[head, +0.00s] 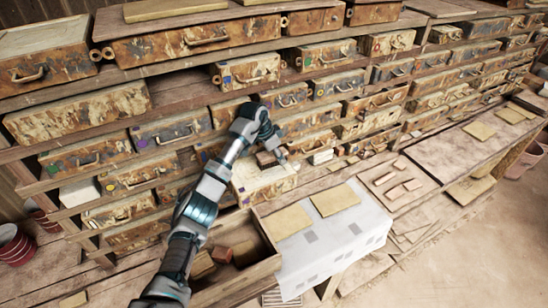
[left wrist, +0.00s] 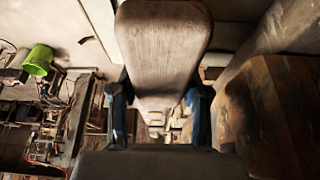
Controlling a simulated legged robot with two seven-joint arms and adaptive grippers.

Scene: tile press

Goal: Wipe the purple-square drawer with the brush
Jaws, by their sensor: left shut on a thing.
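My left gripper (head: 268,150) is in front of the drawer wall, its arm reaching up from the bottom left. It is shut on the brush, whose brown wooden body (left wrist: 165,45) fills the upper middle of the left wrist view between the fingers. In the head view the brush (head: 266,159) shows as a small brown block just above a pale-topped drawer (head: 262,186) that juts out. I cannot tell whether they touch. The coloured marks on the drawer fronts are tiny; I cannot tell which is the purple square. My right gripper is not in view.
An open wooden box (head: 258,268) with reddish blocks stands below the arm. Beside it is a white-covered table (head: 340,235) with tan tiles. Stained drawers (head: 210,38) fill the shelves. A green bucket (left wrist: 38,60) shows in the left wrist view.

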